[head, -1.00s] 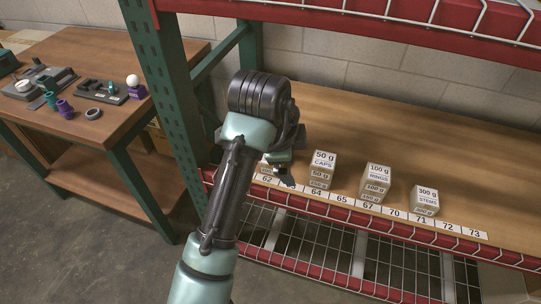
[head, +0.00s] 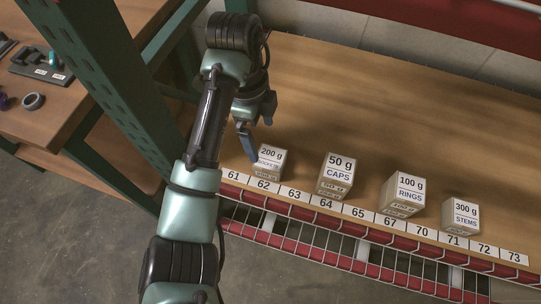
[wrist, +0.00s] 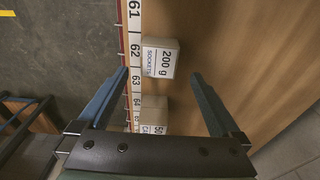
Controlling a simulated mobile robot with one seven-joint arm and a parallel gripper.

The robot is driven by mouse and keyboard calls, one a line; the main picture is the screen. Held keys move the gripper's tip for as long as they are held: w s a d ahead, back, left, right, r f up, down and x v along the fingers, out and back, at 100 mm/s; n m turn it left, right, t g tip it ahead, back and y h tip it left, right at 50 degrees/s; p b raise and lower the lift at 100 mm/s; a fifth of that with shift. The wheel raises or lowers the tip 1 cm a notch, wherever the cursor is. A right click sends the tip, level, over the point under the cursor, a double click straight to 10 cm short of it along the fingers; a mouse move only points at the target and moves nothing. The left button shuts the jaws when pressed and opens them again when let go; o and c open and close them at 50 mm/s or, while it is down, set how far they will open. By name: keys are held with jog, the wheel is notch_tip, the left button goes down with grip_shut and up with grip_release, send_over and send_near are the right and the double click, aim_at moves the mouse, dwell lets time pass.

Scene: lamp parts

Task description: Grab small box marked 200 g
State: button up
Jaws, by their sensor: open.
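The small box marked 200 g SOCKETS (head: 268,162) stands on the wooden shelf above label 62, at the left end of the row of boxes. In the wrist view the 200 g box (wrist: 160,59) lies ahead of the fingertips, roughly between their lines. My gripper (head: 250,146) is open and empty, just left of and close to the box in the head view. In the wrist view my gripper (wrist: 160,74) shows both blue fingers spread wide. Whether a finger touches the box cannot be told.
Boxes marked 50 g CAPS (head: 337,175), 100 g RINGS (head: 403,194) and 300 g STEMS (head: 460,216) stand to the right. A green upright post (head: 105,90) is left of my arm. The shelf (head: 400,110) behind the boxes is clear.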

aim_at(270, 158)
jog(key=f, duration=0.4)
jog(key=shift+s+d+f+b, duration=0.15)
jog(key=shift+d+f+b, duration=0.15)
jog(key=shift+d+f, duration=0.05)
jog(key=f, duration=0.1)
jog(key=d+f, duration=0.1)
jog(key=f, duration=0.2)
jog(key=shift+s+d+b, duration=0.15)
jog(key=shift+s+b, duration=0.1)
jog(key=shift+b, duration=0.1)
jog(key=shift+f, duration=0.55)
jog(key=c, duration=1.4)
